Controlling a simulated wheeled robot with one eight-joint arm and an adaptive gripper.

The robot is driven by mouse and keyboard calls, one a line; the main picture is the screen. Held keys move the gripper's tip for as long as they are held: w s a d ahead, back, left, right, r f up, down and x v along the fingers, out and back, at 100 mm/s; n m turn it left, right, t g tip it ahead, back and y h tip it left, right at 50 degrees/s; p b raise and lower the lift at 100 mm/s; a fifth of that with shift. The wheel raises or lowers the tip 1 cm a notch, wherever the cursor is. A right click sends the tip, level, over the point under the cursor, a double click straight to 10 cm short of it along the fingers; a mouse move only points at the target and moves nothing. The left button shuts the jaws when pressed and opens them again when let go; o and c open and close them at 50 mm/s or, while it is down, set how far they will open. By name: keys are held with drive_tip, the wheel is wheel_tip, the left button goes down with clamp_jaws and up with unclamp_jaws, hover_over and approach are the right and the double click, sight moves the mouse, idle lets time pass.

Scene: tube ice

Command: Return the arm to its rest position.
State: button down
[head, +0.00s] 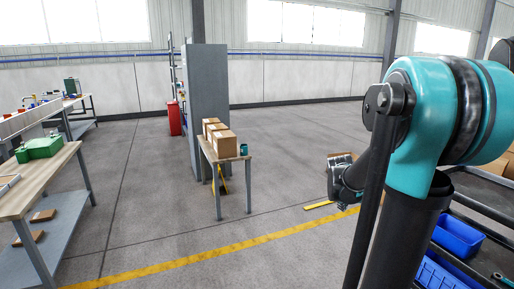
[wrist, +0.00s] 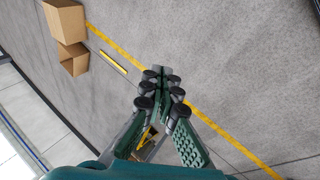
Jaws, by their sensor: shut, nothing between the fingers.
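My teal and black arm (head: 425,125) fills the right side of the head view, folded with a dark forward part (head: 345,178) beside its upright link. The fingers cannot be made out in the head view. In the wrist view my gripper (wrist: 161,76) points out over the grey floor. Its green and black fingers meet at the tips, shut and empty. Nothing touches the fingertips.
A small table (head: 237,156) with several cardboard boxes (head: 223,144) stands mid-view before a grey cabinet (head: 208,100). A workbench (head: 42,178) is at left. Blue bins (head: 458,236) sit lower right. Open cardboard boxes (wrist: 73,59) lie on the floor. The central floor is clear.

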drive_tip(key=s+a+f+m+y, duration=0.1)
drive_tip(key=s+a+f+m, duration=0.1)
drive_tip(key=s, duration=0.5)
drive_tip(key=s+a+f+m+y, duration=0.1)
drive_tip(key=s+a+f+m, duration=0.2)
drive_tip(key=s+a, duration=0.3)
drive_tip(key=s+a+f+m+g+y, duration=0.1)
drive_tip(key=s+a+f, duration=0.3)
drive_tip(key=s, duration=0.4)
drive_tip(key=shift+s+a+m+y, duration=0.35)
drive_tip(key=shift+a+m, duration=0.25)
drive_tip(key=shift+m, duration=0.1)
drive_tip(key=shift+d+f, duration=0.1)
